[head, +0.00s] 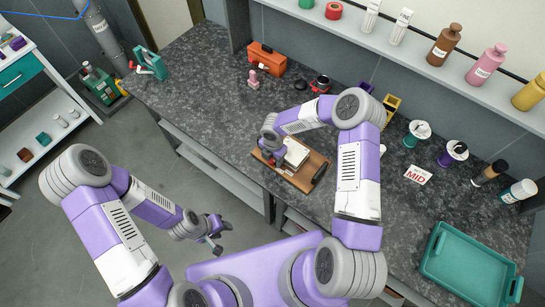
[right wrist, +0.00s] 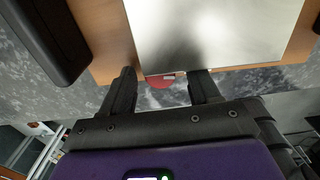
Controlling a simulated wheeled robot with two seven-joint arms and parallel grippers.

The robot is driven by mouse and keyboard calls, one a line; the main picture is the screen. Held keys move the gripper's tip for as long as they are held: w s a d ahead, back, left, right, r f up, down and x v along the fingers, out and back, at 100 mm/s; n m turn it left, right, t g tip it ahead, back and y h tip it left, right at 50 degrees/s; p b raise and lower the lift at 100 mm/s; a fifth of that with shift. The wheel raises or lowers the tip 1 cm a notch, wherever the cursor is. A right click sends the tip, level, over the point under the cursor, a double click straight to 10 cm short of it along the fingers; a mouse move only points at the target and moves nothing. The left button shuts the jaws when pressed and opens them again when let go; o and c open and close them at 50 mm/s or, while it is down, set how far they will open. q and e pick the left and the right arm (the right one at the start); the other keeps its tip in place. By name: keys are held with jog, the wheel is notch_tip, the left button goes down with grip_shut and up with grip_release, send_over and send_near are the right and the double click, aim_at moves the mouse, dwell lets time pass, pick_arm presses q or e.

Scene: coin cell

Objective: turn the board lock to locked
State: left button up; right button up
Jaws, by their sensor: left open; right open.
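A wooden board (head: 312,163) lies on the dark stone bench, with a pale plate (head: 297,153) on it and a black bar (head: 320,173) at its right end. My right gripper (head: 269,148) is at the board's left end. In the right wrist view, my right gripper (right wrist: 163,86) is open, its two black fingers pointing toward the edge of the pale plate (right wrist: 210,30) and the wooden board (right wrist: 100,65). A small red part (right wrist: 167,82) shows between the fingers; I cannot tell whether it belongs to the lock. My left gripper (head: 216,243) is open, empty and off the bench.
An orange toolbox (head: 266,59) and a pink figure (head: 253,79) stand behind the board. Spools (head: 417,134), a MID card (head: 417,175) and a teal tray (head: 470,265) are to the right. The bench left of the board is mostly clear.

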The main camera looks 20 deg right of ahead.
jog(key=shift+c, duration=0.4)
jog(key=c, duration=1)
jog(key=shift+o, duration=0.2)
jog(key=shift+f+m+b, duration=0.1)
jog(key=shift+m+b, duration=0.2)
jog(key=shift+b, duration=0.1)
jog(key=shift+m+b, duration=0.35)
jog(key=shift+m, duration=0.15)
jog(key=o, duration=1)
jog(key=shift+o, duration=0.2)
jog(key=shift+s+r+p, duration=0.1)
jog(key=shift+r+p, duration=0.25)
jog(key=shift+r, duration=3.55)
